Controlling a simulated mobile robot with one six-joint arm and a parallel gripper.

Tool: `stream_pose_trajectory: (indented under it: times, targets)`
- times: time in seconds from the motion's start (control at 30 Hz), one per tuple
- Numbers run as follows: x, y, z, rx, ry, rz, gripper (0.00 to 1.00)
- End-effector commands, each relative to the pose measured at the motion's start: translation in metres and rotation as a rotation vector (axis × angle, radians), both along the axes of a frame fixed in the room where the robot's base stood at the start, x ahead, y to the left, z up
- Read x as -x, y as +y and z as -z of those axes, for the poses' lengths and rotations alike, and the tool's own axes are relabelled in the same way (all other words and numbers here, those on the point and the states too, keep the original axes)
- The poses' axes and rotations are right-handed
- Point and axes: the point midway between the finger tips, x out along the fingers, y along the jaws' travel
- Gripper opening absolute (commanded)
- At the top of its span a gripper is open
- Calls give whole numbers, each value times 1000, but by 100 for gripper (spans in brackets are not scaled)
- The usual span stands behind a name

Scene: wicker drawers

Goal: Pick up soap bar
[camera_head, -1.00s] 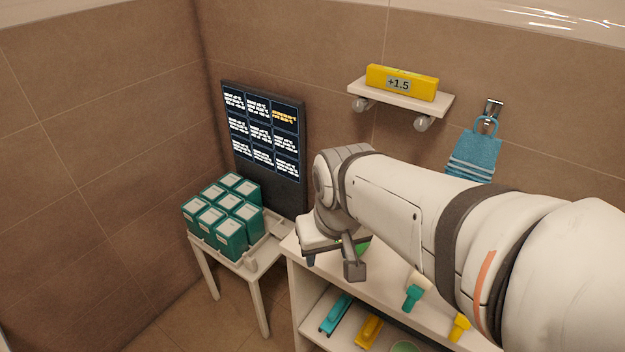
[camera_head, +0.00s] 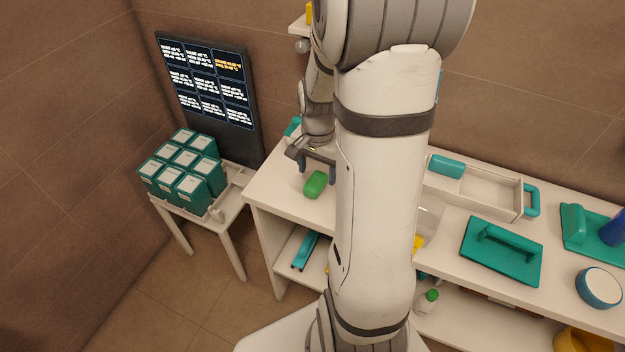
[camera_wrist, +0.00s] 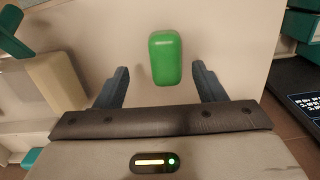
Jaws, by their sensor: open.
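A green soap bar (camera_head: 316,184) with rounded edges lies on the white shelf top, near its left end. My gripper (camera_head: 318,168) is beside it in the head view, with its fingers spread. In the wrist view, the soap bar (camera_wrist: 165,57) sits centrally ahead, in line with the gap between the two dark fingers. The fingers are open, with nothing gripped and a gap on each side of the bar. My arm hides part of the shelf top behind it.
Teal boxes (camera_head: 181,168) stand on a small table at left, before a dark label board (camera_head: 210,88). Right of my arm are a pale tray (camera_head: 480,197), a teal handled tool (camera_head: 501,250) and a round container (camera_head: 598,287). A lower shelf holds a teal item (camera_head: 305,250).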

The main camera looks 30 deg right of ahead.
Motion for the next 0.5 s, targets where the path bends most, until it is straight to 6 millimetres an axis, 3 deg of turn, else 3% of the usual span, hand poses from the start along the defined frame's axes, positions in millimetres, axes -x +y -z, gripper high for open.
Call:
stream_pose_trajectory:
  times: [0.33,0.5]
  targets:
    - [-10,-2,41,-1,3,-3,64]
    - [-10,-1,51,0,1,-4,64]
